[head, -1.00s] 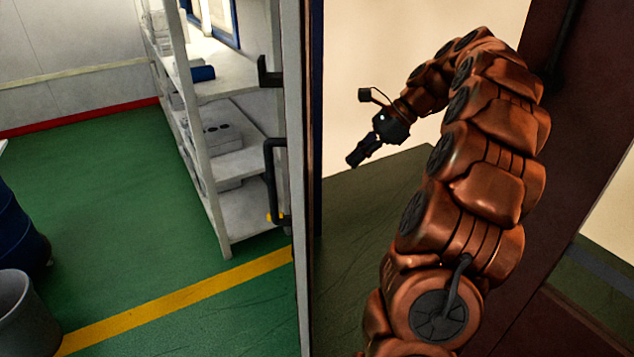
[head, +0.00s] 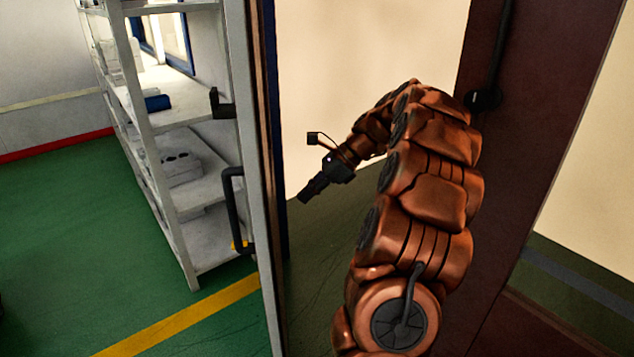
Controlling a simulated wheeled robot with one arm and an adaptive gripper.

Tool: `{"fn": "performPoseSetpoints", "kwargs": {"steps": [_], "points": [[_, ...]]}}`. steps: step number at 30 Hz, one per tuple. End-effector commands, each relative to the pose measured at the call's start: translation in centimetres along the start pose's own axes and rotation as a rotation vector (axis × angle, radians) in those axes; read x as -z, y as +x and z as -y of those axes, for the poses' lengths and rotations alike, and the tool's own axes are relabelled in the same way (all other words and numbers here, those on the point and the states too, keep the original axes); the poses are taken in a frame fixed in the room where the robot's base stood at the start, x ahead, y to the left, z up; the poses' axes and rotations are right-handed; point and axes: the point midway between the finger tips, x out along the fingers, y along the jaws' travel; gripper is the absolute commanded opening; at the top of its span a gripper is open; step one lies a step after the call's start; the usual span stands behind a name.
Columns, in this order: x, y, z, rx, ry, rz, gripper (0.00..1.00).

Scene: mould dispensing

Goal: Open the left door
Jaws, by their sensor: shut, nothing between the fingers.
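A door (head: 252,130) stands nearly edge-on left of centre in the head view, with a pale grey edge and a dark, blue-trimmed side. A black bar handle (head: 231,215) is on its left side. I cannot tell for sure that this is the left door. My gripper (head: 306,194) is black, at the end of my copper-coloured arm. It is shut and empty, just right of the door edge in the picture, pointing down and left. It appears apart from the door. The door's hinges are not visible.
A dark reddish-brown panel (head: 530,110) with a black bar handle (head: 493,70) stands at the right, behind my arm. White shelving (head: 165,185) with boxes stands left of the door. Green floor (head: 90,240) with a yellow stripe (head: 185,318) is clear at lower left.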

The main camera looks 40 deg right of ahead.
Motion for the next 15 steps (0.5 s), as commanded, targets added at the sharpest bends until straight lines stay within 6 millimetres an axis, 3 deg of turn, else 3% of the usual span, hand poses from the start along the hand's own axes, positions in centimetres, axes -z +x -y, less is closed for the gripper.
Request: {"fn": "performPoseSetpoints", "kwargs": {"steps": [7, 15], "points": [[-0.1, 3.4, -0.1, -0.003, 0.002, -0.001, 0.0], [-2.4, 5.5, 0.0, 0.001, -0.001, -0.003, 0.0]]}}
